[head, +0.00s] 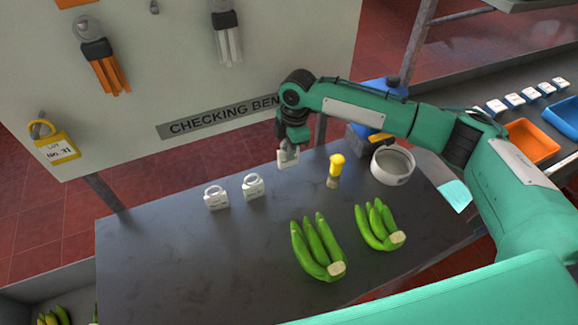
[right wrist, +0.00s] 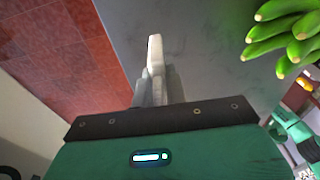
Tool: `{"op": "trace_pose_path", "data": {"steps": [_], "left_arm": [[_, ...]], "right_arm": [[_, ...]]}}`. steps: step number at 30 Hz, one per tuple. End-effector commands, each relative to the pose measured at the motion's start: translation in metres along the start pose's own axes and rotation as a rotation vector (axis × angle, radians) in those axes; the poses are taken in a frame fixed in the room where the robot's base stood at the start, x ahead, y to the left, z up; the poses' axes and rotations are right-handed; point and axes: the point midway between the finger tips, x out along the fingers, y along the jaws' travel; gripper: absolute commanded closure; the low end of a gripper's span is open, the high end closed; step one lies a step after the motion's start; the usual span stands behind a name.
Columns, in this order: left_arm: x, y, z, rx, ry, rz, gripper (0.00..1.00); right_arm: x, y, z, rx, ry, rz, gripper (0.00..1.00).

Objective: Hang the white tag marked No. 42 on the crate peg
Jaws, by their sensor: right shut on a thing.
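My right gripper (head: 290,143) is shut on a white tag (head: 288,158) and holds it over the back edge of the dark bench. In the right wrist view the tag (right wrist: 155,55) shows edge-on between the fingers (right wrist: 157,88); its marking cannot be read. Two more white tags with loops, one at the left (head: 216,198) and one nearer the middle (head: 253,187), stand on the bench; their print is too small to read. I cannot make out a crate peg. A bare peg (head: 154,7) shows on the upright board. My left gripper is not in view.
On the bench (head: 160,260) lie two green banana bunches (head: 318,250) (head: 378,228), a yellow-handled brush (head: 337,168) and a white round bowl (head: 392,167). The board (head: 180,80) behind carries a yellow lot tag (head: 58,148) and hanging tools. The bench's left part is clear.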

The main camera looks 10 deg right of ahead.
Motion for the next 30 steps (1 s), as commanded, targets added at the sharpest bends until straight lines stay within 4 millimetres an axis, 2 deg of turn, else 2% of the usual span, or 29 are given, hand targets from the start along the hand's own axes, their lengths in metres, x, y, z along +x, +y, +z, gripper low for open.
{"op": "trace_pose_path", "data": {"steps": [1,6,13,17,20,30], "left_arm": [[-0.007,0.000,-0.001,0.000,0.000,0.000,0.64],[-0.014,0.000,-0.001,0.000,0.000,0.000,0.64],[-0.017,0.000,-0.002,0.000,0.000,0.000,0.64],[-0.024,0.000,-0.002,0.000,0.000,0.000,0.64],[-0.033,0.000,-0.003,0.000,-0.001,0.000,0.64],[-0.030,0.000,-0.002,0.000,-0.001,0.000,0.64]], "right_arm": [[0.011,-0.001,0.001,0.001,0.000,-0.004,1.00],[0.041,-0.001,0.005,0.000,0.000,-0.002,1.00],[0.058,0.000,0.007,0.000,0.000,-0.002,1.00],[0.076,-0.001,0.009,0.001,0.000,-0.003,1.00],[0.084,-0.001,0.010,0.001,0.000,-0.002,1.00],[0.092,0.000,0.011,0.000,0.001,0.000,1.00]]}}
